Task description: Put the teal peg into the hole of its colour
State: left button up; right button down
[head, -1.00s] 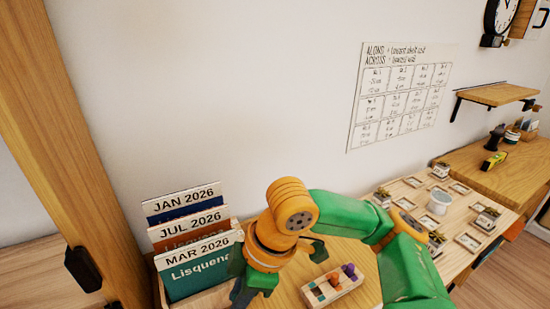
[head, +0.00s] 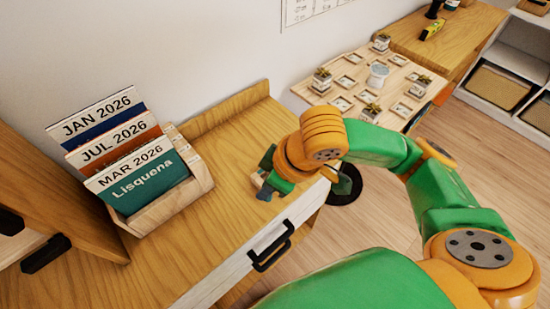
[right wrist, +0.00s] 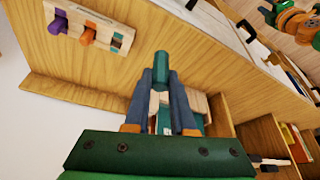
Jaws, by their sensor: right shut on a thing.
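My right gripper (head: 268,187) is shut on the teal peg (right wrist: 161,68). The peg stands out past the fingertips in the right wrist view. The light wooden peg block (right wrist: 100,28) lies on the desk at the upper left of that view, apart from the held peg. A purple peg (right wrist: 58,26) and an orange peg (right wrist: 88,36) stand in it. A teal-marked place (right wrist: 117,41) at its right end holds no peg. In the head view my right gripper and wrist hide most or all of the block. What seems to be my left arm (right wrist: 297,20) shows small at upper right; its jaws are unclear.
A wooden card box (head: 190,195) with calendar cards stands left on the desk (head: 215,225). A drawer with a black handle (head: 270,250) is at the desk's front. A low table (head: 330,92) with small pots stands behind. Bare desk lies between box and gripper.

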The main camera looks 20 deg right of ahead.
jog(key=w+d+f, duration=0.2)
jog(key=w+f, duration=0.1)
jog(key=w, duration=0.3)
send_over(261, 175)
jog(key=s, duration=0.2)
jog(key=f, duration=0.5)
jog(key=shift+w+d+b, duration=0.25)
jog(key=shift+d+b, duration=0.1)
notch_tip(261, 175, down, 3)
jog(key=shift+d+f+p, duration=0.1)
jog(key=shift+f+p, duration=0.1)
jog(key=shift+p, duration=0.15)
jog(key=shift+f, duration=0.15)
jog(key=shift+w, duration=0.1)
jog(key=c, duration=0.8)
grip_release()
jog(key=shift+w+f, duration=0.1)
jog(key=shift+w, duration=0.1)
jog(key=shift+o, duration=0.2)
jog(key=shift+s, duration=0.1)
